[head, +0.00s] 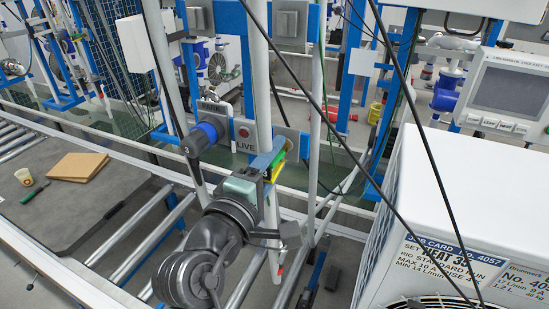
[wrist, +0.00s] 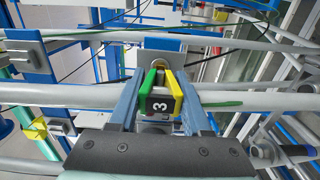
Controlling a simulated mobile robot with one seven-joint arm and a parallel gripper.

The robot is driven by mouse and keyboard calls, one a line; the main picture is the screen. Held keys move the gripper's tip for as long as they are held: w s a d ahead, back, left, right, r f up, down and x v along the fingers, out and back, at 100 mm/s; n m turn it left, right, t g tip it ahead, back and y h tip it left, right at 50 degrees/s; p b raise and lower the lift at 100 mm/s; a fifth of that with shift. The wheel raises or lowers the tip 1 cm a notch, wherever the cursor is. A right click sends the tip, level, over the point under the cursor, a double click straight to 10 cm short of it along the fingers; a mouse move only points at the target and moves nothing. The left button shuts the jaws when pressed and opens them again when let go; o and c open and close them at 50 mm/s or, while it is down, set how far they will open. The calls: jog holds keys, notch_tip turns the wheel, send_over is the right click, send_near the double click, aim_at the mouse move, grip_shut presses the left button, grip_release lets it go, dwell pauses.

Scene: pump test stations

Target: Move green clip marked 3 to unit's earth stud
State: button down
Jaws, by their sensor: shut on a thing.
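The green and yellow clip marked 3 (wrist: 160,98) is between the two blue-grey fingers of my gripper (wrist: 160,88) in the wrist view, with its black number plate facing the camera. My gripper is shut on it. In the head view the clip (head: 278,166) shows as a small yellow and green piece at my gripper (head: 268,163), beside an upright white pipe. I cannot tell whether the clip touches the pipe. The white unit (head: 470,185) with a job card stands at the right of the head view. I cannot make out its earth stud.
A LIVE plate with a red button (head: 244,133) is just behind my gripper. Black cables hang across the head view in front of the unit. A grey panel (head: 500,85) stands above the unit. A bench with a brown board (head: 78,166) is at left.

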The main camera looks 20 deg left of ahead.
aim_at(265, 173)
jog(key=shift+s+a, duration=0.1)
jog(key=shift+s, duration=2.65)
jog(key=w+d+f+b, duration=0.1)
jog(key=d+f, duration=0.3)
jog(key=f, duration=0.3)
jog(key=d+f+b, duration=0.2)
jog(key=d+f, duration=0.2)
jog(key=f, duration=0.3)
jog(key=w+d+f+b, duration=0.1)
jog(key=d+f, duration=0.2)
jog(key=f, duration=0.4)
jog(key=s+d+f+b, duration=0.1)
jog(key=s+d+f, duration=0.1)
jog(key=s+f, duration=0.2)
jog(key=s+d+f+b, duration=0.2)
jog(key=s+f, duration=0.3)
jog(key=f, duration=0.5)
jog(key=shift+d+f+y, duration=0.2)
jog(key=shift+d+y, duration=0.1)
jog(key=shift+d, duration=0.4)
